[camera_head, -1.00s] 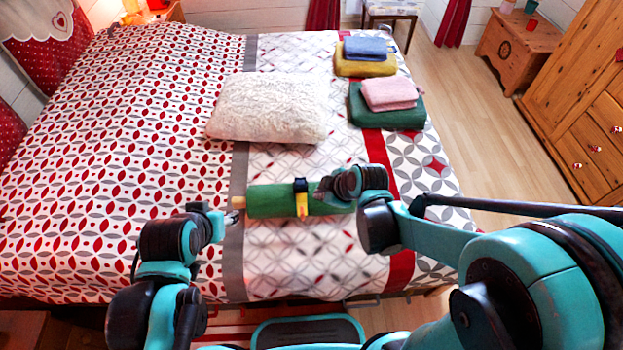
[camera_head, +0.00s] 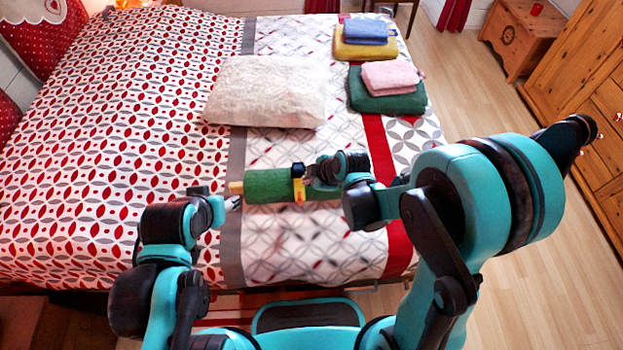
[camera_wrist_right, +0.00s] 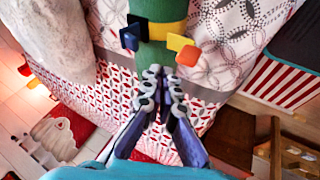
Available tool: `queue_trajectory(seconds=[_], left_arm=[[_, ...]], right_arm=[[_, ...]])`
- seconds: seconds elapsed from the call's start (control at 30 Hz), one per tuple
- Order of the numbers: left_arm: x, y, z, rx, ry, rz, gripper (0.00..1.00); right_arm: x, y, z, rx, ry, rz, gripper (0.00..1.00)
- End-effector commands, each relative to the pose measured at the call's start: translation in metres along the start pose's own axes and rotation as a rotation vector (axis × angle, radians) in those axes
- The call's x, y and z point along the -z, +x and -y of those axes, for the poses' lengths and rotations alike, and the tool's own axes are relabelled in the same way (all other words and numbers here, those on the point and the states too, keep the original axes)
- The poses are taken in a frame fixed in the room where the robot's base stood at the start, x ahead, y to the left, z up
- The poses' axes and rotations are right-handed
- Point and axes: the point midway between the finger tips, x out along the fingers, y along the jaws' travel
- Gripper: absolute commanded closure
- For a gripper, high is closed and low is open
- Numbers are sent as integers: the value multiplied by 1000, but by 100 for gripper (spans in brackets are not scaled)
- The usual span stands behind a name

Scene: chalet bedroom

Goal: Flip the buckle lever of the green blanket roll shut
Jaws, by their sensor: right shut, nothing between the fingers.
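The green blanket roll (camera_head: 268,187) lies crosswise on the bed, a wooden end showing at its left. A yellow strap (camera_head: 299,190) with a dark buckle (camera_head: 298,170) circles it. In the right wrist view the roll (camera_wrist_right: 165,10) is at the top; a yellow-orange tab (camera_wrist_right: 188,55) sticks out to the right and a blue piece (camera_wrist_right: 130,37) to the left. Which is the lever is unclear. My right gripper (camera_head: 308,173) is shut and empty beside the buckle; its fingertips (camera_wrist_right: 162,75) show just below the strap. My left gripper (camera_head: 208,195) is left of the roll; its fingers are unclear.
A fluffy white pillow (camera_head: 268,92) lies behind the roll. Folded pink (camera_head: 391,76) and green towels (camera_head: 388,100) lie farther right, with yellow and blue ones behind. The bedspread in front of the roll is clear.

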Motion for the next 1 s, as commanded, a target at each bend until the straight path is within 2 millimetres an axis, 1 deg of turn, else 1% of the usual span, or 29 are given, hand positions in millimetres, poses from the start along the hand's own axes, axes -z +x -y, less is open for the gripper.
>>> queue_trajectory(seconds=[0.03,0.1,0.2,0.27,0.3,0.4,0.53,0.67,1.0], left_arm=[[-6,8,0,0,0,0,52],[-10,14,0,0,0,0,52],[-15,21,0,0,0,0,52],[-17,24,0,0,0,0,52],[-18,25,0,0,0,0,52],[-20,28,0,0,0,0,52],[-22,31,0,0,0,0,52],[-22,31,0,0,0,0,52],[-22,31,0,0,0,0,52]], right_arm=[[-2,16,2,0,-1,-1,100],[-1,32,2,0,-3,-1,100],[-2,52,1,0,-1,0,100],[-2,62,0,-1,-1,0,100],[-3,64,-8,-2,1,1,100],[-4,72,-19,-1,1,1,100],[-4,77,-28,0,0,0,100],[-4,79,-31,0,0,0,100],[-4,78,-31,3,1,1,100]])
